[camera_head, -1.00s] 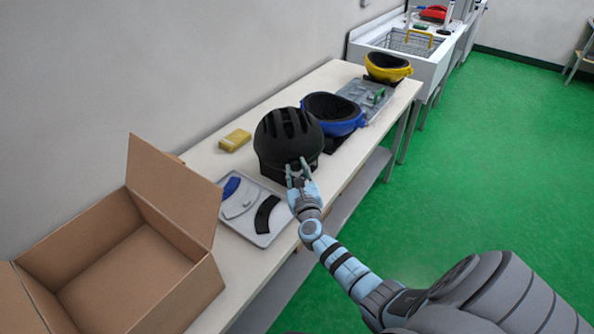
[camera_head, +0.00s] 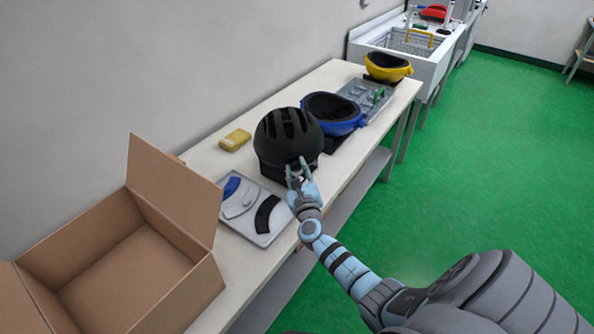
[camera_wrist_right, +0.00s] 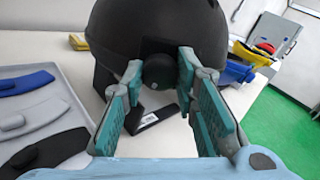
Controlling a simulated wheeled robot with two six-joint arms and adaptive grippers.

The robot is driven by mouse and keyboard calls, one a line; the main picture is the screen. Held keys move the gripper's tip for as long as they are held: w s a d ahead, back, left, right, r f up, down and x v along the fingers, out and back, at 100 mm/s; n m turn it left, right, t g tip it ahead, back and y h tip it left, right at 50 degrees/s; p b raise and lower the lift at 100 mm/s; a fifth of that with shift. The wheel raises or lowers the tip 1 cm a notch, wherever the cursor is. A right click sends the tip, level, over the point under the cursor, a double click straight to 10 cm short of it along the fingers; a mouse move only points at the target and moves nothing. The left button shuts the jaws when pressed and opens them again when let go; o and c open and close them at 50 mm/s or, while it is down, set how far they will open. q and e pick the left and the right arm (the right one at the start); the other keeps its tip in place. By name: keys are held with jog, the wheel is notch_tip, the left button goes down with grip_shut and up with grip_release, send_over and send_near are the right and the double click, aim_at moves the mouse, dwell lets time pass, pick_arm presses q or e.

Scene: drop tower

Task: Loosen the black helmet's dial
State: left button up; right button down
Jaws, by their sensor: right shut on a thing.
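The black helmet (camera_head: 288,135) sits upright, dome up, on a stand on the long table. Its round black dial (camera_wrist_right: 160,72) shows on its near side in the right wrist view. My right gripper (camera_head: 299,168) is at the helmet's near side. In the right wrist view its teal-padded fingers (camera_wrist_right: 160,80) are shut on the dial, one on each side of it. The dial is mostly hidden by the gripper in the head view. My left gripper is not in view.
A grey tray (camera_head: 274,231) with blue, grey and black curved pads lies left of the helmet. An open cardboard box (camera_head: 185,247) stands nearer. Blue (camera_head: 345,127) and yellow (camera_head: 388,75) helmets stand farther along, and a yellow block (camera_head: 235,140) lies behind.

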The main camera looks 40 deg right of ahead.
jog(key=shift+n, duration=1.1)
dwell(3.3)
jog(key=c, duration=1.2)
grip_release()
jog(key=shift+c, duration=0.2)
jog(key=v, duration=1.2)
jog(key=shift+f, duration=0.1)
